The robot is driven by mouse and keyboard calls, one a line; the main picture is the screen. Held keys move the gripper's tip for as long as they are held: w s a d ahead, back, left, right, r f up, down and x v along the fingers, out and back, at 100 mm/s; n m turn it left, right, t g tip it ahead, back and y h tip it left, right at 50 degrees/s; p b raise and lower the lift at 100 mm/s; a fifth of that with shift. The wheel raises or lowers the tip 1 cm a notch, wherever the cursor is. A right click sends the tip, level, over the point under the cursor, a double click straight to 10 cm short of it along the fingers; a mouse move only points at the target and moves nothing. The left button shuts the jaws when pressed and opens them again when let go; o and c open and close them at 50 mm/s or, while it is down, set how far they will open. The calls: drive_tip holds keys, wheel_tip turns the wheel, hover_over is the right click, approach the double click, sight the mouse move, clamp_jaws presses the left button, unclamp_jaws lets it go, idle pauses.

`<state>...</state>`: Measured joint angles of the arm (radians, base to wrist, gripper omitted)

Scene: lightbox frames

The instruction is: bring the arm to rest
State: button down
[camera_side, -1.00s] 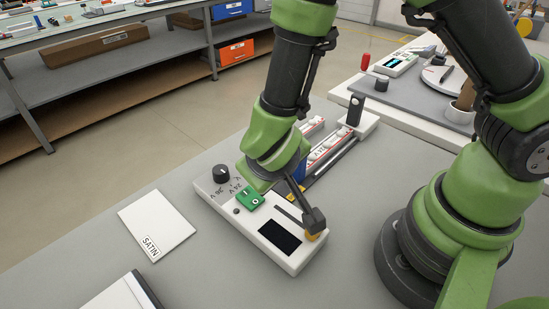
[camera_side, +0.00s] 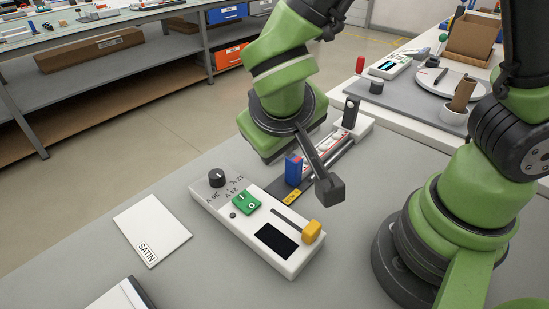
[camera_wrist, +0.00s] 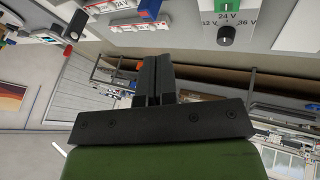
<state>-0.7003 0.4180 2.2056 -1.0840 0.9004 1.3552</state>
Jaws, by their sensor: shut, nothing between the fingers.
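My gripper (camera_side: 331,190) is raised above the grey table, clear of the white control box. In the wrist view its two dark fingers (camera_wrist: 154,78) are together with nothing between them. The white control box (camera_side: 207,209) has a black knob (camera_side: 217,178), a green switch (camera_side: 246,203), a dark screen (camera_side: 277,240) and a yellow slider (camera_side: 312,231) at the near right end of its slot. The box also shows in the wrist view (camera_wrist: 255,32), with its knob and voltage marks.
A white card marked SATIN (camera_side: 152,228) lies left of the box. Behind the box are a blue block (camera_side: 293,170) and a rail with a black-handled part (camera_side: 351,112). A side bench (camera_side: 400,105) at the back right carries a round plate (camera_side: 445,80) and a cup (camera_side: 454,115).

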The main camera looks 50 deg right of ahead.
drive_tip(key=s+d+r+m+t+y, duration=0.1)
drive_tip(key=s+d+r+y, duration=0.2)
drive_tip(key=s+r, duration=0.2)
drive_tip(key=s+d+r+t+y, duration=0.2)
drive_tip(key=s+d+r+y, duration=0.1)
drive_tip(key=r, duration=0.6)
drive_tip(key=shift+s+m+t+y, duration=0.35)
drive_tip(key=shift+s+y, duration=0.25)
drive_tip(key=shift+s, duration=0.25)
